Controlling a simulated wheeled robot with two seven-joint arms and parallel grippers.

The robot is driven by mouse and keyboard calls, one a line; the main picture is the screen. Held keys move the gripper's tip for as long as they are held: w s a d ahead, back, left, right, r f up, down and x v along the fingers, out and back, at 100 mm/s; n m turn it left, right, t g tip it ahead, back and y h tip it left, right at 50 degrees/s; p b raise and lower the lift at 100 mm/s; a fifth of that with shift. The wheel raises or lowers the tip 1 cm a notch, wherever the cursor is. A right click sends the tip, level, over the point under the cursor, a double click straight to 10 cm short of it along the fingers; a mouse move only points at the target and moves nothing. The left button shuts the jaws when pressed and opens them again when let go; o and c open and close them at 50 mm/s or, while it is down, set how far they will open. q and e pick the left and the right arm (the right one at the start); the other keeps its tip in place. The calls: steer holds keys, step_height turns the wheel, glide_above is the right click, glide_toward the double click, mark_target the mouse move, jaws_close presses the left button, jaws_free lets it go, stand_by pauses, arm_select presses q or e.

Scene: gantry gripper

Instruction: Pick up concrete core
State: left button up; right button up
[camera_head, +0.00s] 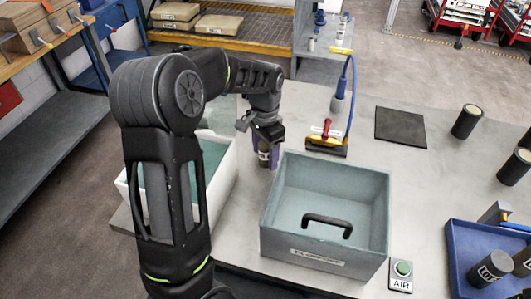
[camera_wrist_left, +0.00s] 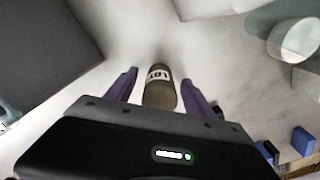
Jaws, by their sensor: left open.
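A dark cylindrical concrete core (camera_wrist_left: 160,93) with a pale labelled band shows between my left gripper's purple fingers in the left wrist view. A small part of the core (camera_head: 263,157) shows in the head view, mostly hidden by the gripper. My left gripper (camera_head: 265,160) points down beside the grey-green box, with its fingers on either side of the core. In the left wrist view the gripper (camera_wrist_left: 158,88) is open, with a narrow gap on each side of the core. Whether a finger touches it I cannot tell. My right gripper is not in view.
A grey-green box (camera_head: 375,215) with a black handle stands right of the gripper; a white bin (camera_head: 130,185) is at left. A red-and-yellow tool (camera_head: 327,144) and a black mat (camera_head: 400,127) lie behind. More dark cylinders (camera_head: 467,121) and a blue tray (camera_head: 455,235) are at right.

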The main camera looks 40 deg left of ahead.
arm_select(q)
jaws_close()
stand_by(0.8)
